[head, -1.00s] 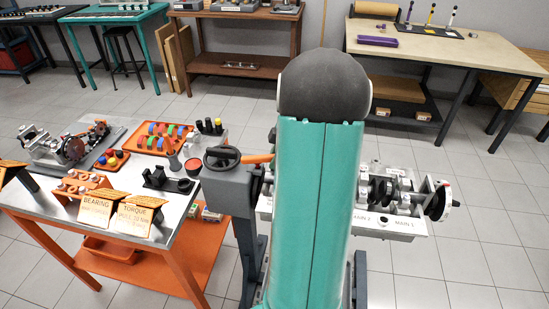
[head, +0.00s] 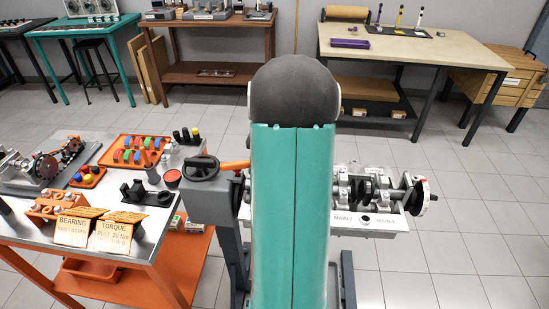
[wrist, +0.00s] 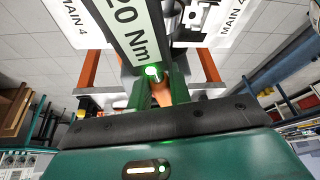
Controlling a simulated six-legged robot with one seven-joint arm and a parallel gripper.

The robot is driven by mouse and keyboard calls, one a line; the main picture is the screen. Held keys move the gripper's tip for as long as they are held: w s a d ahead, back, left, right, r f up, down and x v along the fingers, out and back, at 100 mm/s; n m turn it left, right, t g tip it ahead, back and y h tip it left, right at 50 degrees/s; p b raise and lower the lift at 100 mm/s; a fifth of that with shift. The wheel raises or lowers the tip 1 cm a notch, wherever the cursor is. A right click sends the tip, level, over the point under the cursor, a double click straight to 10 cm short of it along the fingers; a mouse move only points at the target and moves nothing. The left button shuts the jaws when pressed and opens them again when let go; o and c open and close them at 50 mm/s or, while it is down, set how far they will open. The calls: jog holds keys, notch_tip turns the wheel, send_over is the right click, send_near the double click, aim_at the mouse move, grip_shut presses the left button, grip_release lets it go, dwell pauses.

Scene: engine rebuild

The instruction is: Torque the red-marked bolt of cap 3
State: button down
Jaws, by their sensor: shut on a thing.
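The engine block (head: 400,222) stands to the right of my arm in the head view, with the crankshaft (head: 368,190) on it. My arm hides part of the block, and I cannot make out cap 3 or its red-marked bolt. My gripper (wrist: 165,88) is hidden in the head view. In the wrist view it is shut on the orange handle (wrist: 163,93) of the torque wrench. The wrench's dark body carries a "20 Nm" label (wrist: 130,32) and a lit green light (wrist: 152,71). White MAIN 4 plates (wrist: 73,18) show beyond it.
A parts table (head: 150,245) with trays, sign cards and a small crankshaft model stands at left. A grey stand with a black handwheel (head: 199,168) is between it and my arm. Benches line the back wall. The floor at right is clear.

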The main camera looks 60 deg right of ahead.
jog(key=shift+s+a+n+g, duration=0.3)
jog(key=shift+s+a+n, duration=0.7)
jog(key=shift+s+n, duration=0.1)
dwell(1.1)
jog(key=shift+r, duration=1.45)
dwell(2.9)
notch_tip(320, 180, up, 3)
jog(key=shift+f, duration=0.15)
dwell(0.5)
jog(key=shift+a, duration=0.1)
